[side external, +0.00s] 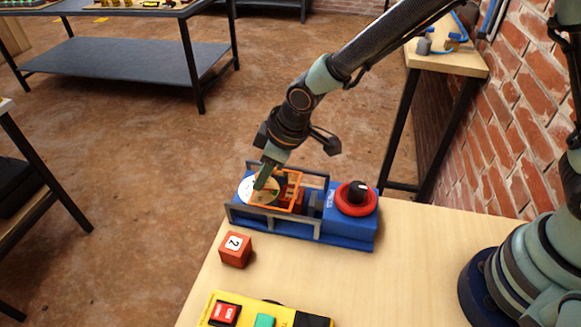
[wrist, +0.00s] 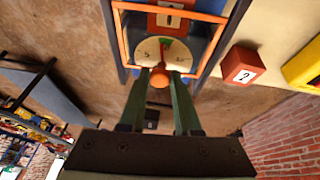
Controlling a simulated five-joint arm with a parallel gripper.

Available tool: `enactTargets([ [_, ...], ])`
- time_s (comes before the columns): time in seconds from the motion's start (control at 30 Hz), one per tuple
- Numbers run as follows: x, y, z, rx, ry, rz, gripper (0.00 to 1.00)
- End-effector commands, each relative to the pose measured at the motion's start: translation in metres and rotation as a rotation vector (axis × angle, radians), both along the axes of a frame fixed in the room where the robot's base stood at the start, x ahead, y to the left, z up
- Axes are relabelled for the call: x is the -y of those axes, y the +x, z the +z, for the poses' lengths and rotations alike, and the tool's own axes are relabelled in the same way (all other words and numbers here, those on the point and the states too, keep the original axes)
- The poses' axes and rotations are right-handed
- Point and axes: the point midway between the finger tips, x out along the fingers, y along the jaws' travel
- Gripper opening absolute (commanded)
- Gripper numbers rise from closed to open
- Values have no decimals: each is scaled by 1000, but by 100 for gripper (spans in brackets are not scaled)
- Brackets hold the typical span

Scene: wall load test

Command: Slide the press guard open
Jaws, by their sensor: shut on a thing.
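The press (side external: 345,228) is a blue unit with grey side rails, near the far edge of the wooden table. Its guard (side external: 297,178) is an orange open frame between the rails; it also shows in the wrist view (wrist: 122,40). My gripper (side external: 262,183) is at the guard's end away from the red and black knob. In the wrist view my fingers (wrist: 161,84) are shut on the guard's round orange handle (wrist: 160,79). A pale round dial (wrist: 150,50) with coloured marks lies just beyond the handle. How far the guard has slid is hard to tell.
A red-ringed black knob (side external: 356,198) tops the press's right end. A red cube marked 2 (side external: 235,250) stands in front of the press. A yellow button box (side external: 275,315) is at the front. The table is clear to the right of the press.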

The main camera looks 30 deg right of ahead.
Motion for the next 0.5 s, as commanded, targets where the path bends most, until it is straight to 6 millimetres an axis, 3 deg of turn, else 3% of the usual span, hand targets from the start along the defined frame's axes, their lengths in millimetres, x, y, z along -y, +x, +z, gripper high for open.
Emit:
enactTargets([
  [0.5,-10,16,3,9,9,-6,0],
])
